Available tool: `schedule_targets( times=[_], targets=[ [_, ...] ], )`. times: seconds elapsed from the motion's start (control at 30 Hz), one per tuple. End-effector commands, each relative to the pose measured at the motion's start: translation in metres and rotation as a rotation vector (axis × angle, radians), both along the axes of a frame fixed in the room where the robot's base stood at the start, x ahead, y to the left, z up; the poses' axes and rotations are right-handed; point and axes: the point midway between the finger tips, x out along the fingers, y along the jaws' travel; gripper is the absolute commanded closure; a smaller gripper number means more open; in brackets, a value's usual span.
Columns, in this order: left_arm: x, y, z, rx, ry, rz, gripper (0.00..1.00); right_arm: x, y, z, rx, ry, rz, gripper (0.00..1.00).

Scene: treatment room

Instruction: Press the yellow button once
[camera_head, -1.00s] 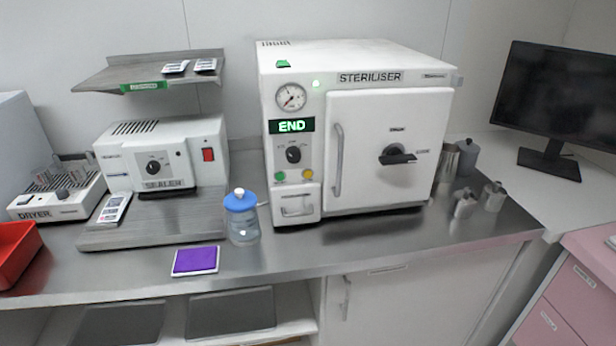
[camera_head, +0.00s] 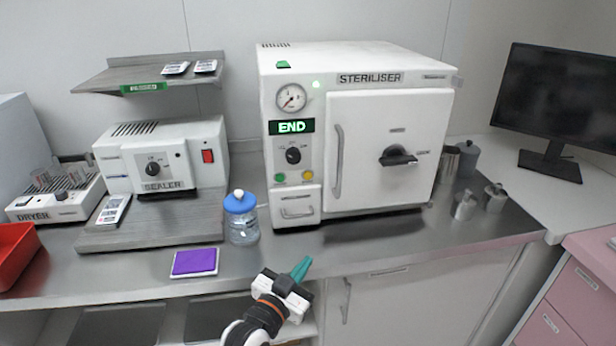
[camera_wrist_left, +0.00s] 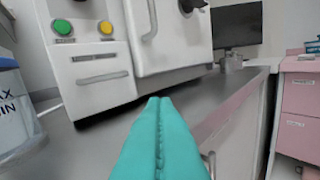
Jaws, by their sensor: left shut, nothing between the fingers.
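The yellow button (camera_head: 307,175) is on the lower left front panel of the white steriliser (camera_head: 390,140), right of a green button (camera_head: 280,177). In the left wrist view the yellow button (camera_wrist_left: 105,27) shows at the upper left, beside the green one (camera_wrist_left: 62,27). My left gripper (camera_head: 301,268) is in front of the counter's front edge, below and apart from the buttons. Its teal fingers (camera_wrist_left: 160,140) are shut together and empty. The steriliser's display reads END and its door is closed. My right gripper is not in view.
A blue-lidded jar (camera_head: 241,218) stands left of the steriliser, close to the panel. A purple pad (camera_head: 195,262) lies near the counter's front edge. Small metal canisters (camera_head: 494,198) stand to the right. The counter directly before the steriliser is clear.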

Motion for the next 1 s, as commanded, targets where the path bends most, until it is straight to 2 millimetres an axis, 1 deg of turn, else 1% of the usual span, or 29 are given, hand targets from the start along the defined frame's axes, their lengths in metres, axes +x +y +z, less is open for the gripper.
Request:
schedule_targets(
  times=[0.03, 0.1, 0.2, 0.33, 0.5, 0.83, 1.0],
  targets=[
    [0.015, -0.006, 0.019, -0.019, -0.085, 0.0, 1.0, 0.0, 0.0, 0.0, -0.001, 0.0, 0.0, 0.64],
    [0.029, -0.012, 0.042, -0.046, -0.197, 0.006, 1.0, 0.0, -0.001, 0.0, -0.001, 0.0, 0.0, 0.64],
    [0.044, -0.016, 0.07, -0.081, -0.329, 0.02, 1.0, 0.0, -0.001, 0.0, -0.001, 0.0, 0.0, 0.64],
    [0.053, -0.018, 0.093, -0.108, -0.436, 0.038, 1.0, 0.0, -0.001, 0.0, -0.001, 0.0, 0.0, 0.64],
    [0.056, -0.018, 0.103, -0.12, -0.484, 0.05, 1.0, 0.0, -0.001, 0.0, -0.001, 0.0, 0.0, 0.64],
    [0.057, -0.017, 0.102, -0.121, -0.484, 0.05, 1.0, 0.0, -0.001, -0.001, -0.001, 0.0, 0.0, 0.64],
    [0.068, -0.014, 0.099, -0.119, -0.485, 0.05, 1.0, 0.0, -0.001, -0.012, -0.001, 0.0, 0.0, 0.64]
  ],
)
